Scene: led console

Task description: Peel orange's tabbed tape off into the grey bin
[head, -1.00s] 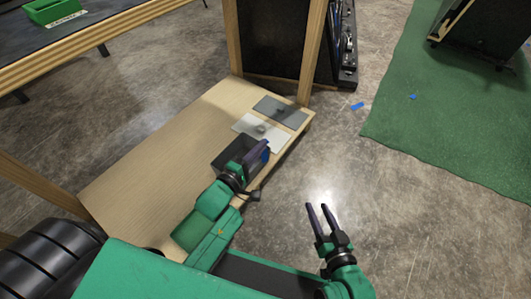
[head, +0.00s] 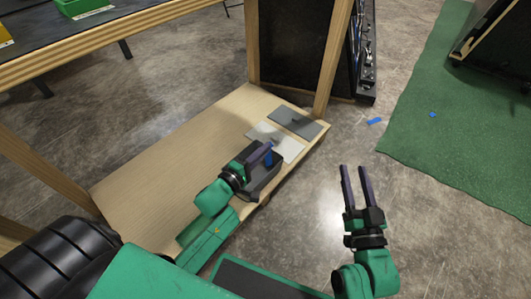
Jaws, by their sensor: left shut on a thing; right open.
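A dark grey bin (head: 262,190) stands on the low wooden shelf near its front edge, partly hidden by my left arm. My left gripper (head: 264,151) is over the bin, shut on a small blue piece (head: 268,160) that looks like tape. Whether the piece touches the bin cannot be told. My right gripper (head: 349,178) is open and empty above the floor, right of the shelf. I cannot make out anything marked orange.
A light grey plate (head: 288,151) and a darker grey plate (head: 295,122) lie on the shelf behind the bin. Blue scraps lie on the floor (head: 375,121) and green mat (head: 432,114). Wooden posts (head: 333,60) rise at the shelf's back. The shelf's left part is clear.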

